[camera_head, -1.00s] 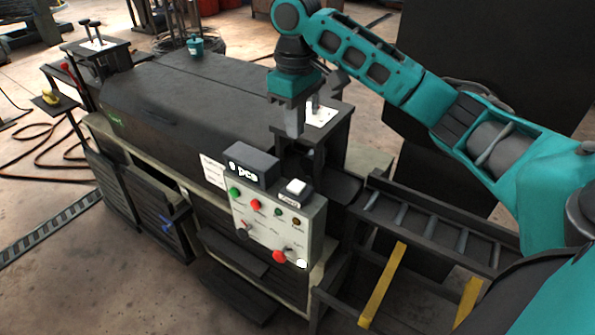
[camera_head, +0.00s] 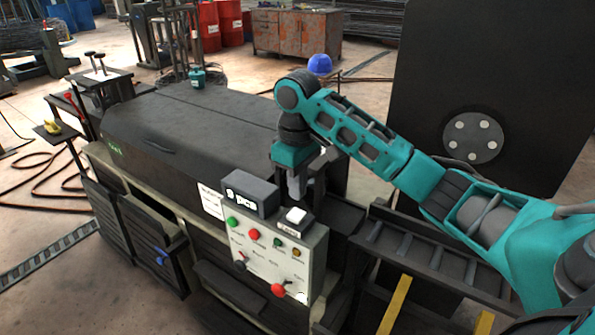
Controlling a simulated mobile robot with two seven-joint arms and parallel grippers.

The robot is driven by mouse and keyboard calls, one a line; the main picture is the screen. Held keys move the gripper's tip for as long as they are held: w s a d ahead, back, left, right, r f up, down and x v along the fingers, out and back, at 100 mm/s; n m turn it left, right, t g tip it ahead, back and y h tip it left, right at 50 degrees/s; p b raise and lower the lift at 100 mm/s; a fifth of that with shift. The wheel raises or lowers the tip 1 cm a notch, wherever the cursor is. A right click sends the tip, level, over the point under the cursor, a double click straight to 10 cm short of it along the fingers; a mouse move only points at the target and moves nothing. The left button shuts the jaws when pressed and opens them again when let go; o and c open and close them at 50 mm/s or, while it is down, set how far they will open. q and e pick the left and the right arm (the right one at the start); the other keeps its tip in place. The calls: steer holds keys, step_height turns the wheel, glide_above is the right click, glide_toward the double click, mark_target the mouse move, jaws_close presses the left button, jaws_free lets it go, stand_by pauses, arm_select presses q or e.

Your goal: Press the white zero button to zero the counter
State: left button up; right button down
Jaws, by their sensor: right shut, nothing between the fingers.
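The white zero button (camera_head: 296,215) sits in a dark housing on top of the control panel, at its right end. The counter (camera_head: 251,196) is a dark box to its left with white text that looks like "9 pcs". My right gripper (camera_head: 295,192) points down with its fingers shut and empty. In the picture its fingertips are just above the button; whether they are over it or behind it, I cannot tell, and no pressing shows. My left gripper is out of view.
The panel (camera_head: 262,262) carries green and red buttons, a black knob and a red knob (camera_head: 278,290). The long dark machine cover (camera_head: 170,125) lies behind and left. A roller conveyor (camera_head: 420,250) is at right, under my right arm. A dark disc panel (camera_head: 480,90) stands behind.

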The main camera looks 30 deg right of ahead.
mark_target(298, 214)
step_height(298, 214, down, 5)
steer(key=shift+r, duration=0.2)
stand_by(0.3)
